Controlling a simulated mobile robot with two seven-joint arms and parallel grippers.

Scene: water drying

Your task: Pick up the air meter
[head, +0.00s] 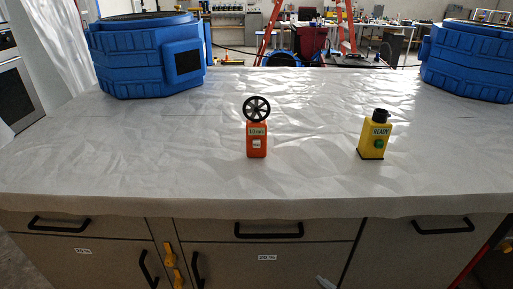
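The air meter (257,139) stands upright on the covered counter, near the middle of the head view. It has an orange body with a small lit display and a black spoked fan wheel on top. Nothing touches it, and the counter around it is clear. Neither of my grippers can be made out in the head view.
Large blue machines stand at the back left (130,62) and back right (465,65). Drawers with black handles (268,230) front the counter.

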